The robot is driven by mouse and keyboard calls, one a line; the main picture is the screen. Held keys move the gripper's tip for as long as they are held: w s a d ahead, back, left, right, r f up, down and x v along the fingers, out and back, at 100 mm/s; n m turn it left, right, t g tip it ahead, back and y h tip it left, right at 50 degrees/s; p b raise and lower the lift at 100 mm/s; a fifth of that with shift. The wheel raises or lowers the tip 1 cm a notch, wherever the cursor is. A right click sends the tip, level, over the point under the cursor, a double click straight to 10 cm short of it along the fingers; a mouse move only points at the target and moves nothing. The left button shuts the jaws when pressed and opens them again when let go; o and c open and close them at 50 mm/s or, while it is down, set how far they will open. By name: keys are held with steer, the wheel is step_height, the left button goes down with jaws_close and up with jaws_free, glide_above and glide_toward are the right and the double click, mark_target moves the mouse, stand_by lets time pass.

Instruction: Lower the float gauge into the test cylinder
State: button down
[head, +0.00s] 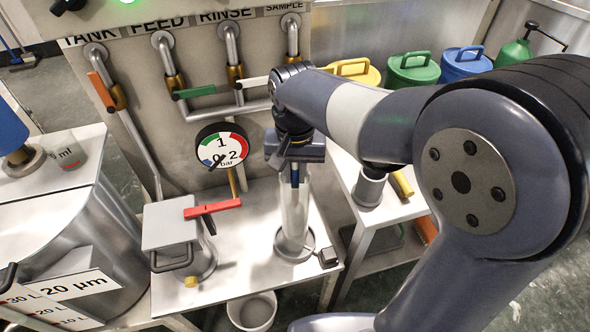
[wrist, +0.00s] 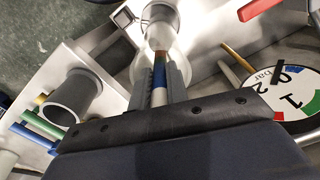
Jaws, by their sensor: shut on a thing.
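My gripper (head: 296,160) is shut on the float gauge (head: 295,176), a thin stem with a blue part showing below the jaws. In the wrist view, my gripper (wrist: 161,84) has the gauge's colour-banded stem (wrist: 159,75) between its two fingers. The clear test cylinder (head: 294,220) stands upright on its round base on the bench, directly under my gripper. The gauge looks lined up with the cylinder. The gripper hides the gauge's top, and I cannot tell how far its lower end is inside the cylinder's mouth.
A pressure gauge (head: 221,147) and valves with coloured levers are close at left. A grey cup (head: 370,188) stands on the side table at right. A bucket (head: 251,312) is below the bench.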

mark_target(295, 186)
steer(key=shift+f+b, duration=1.4)
steer(key=shift+f, duration=0.95)
stand_by(0.7)
steer(key=c, duration=1.3)
jaws_free()
step_height(295, 186, up, 11)
steer(key=shift+f+p, duration=0.1)
steer(key=shift+p, duration=0.9)
